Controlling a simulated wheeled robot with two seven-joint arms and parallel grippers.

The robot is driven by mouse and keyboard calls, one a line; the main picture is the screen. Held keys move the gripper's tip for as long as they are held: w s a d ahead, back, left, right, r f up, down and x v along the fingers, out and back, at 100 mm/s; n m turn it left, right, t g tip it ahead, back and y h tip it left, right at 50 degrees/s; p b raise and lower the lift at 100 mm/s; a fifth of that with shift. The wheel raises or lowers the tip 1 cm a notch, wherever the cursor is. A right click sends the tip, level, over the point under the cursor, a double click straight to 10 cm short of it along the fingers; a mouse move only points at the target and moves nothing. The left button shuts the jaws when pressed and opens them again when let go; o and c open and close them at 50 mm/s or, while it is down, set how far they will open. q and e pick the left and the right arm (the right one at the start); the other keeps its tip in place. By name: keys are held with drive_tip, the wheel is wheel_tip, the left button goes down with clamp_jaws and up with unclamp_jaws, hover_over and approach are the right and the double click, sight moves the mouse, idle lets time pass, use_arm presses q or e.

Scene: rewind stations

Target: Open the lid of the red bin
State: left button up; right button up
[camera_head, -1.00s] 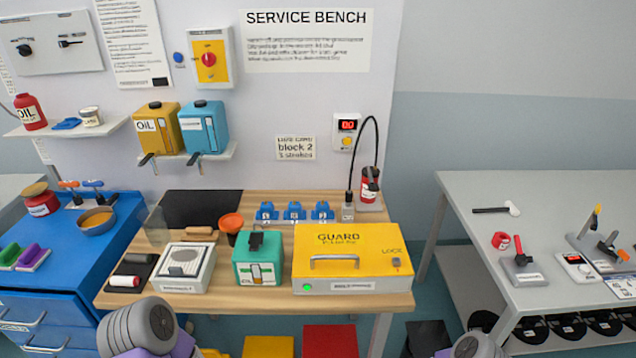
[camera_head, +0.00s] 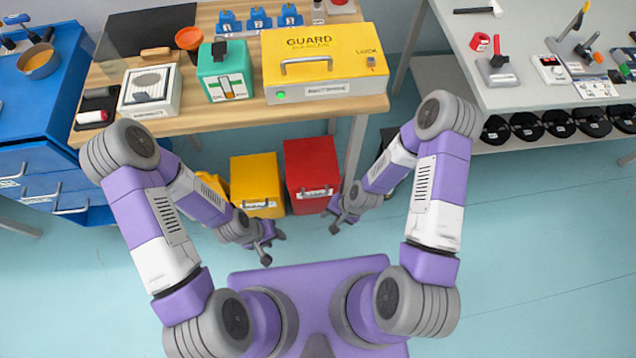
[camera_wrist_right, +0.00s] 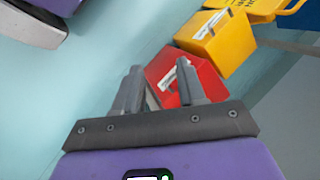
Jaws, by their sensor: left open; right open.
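The red bin (camera_head: 311,165) stands on the floor under the front edge of the bench, with its lid shut and a white label on its front. It also shows in the right wrist view (camera_wrist_right: 207,80), beyond the fingers. My right gripper (camera_head: 338,222) is open and empty, low in front of the red bin's right side; in the wrist view its fingers (camera_wrist_right: 160,88) point toward the bin and overlap it. I cannot tell whether they touch. My left gripper (camera_head: 270,250) is open and empty, in front of the yellow bin and left of the red bin.
A yellow bin (camera_head: 256,180) stands directly left of the red one, with another yellow object (camera_head: 213,184) beside it. A dark bin is partly hidden behind my right arm. The wooden bench (camera_head: 225,115) overhangs the bins. The teal floor (camera_head: 520,240) is clear in front.

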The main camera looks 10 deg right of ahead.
sight(319, 196)
drive_tip(key=w+f+m+b, duration=0.3)
drive_tip(key=w+f, duration=0.2)
drive_tip(key=f, duration=0.2)
drive_tip(key=w+a+f+m+b, duration=0.1)
drive_tip(key=w+f+m+b, duration=0.2)
drive_tip(key=w+f, duration=0.3)
drive_tip(key=w+a+f+m+t+b, duration=0.1)
drive_tip(key=w+f+m+b, duration=0.2)
drive_tip(key=f, duration=0.6)
drive_tip(key=shift+w+a+f+m, duration=0.1)
drive_tip(key=shift+w+f+m, duration=0.05)
drive_tip(key=shift+w+m, duration=0.55)
drive_tip(key=shift+w+f+m, duration=0.1)
drive_tip(key=shift+w+m, duration=0.4)
drive_tip(key=shift+w, duration=0.25)
clamp_jaws()
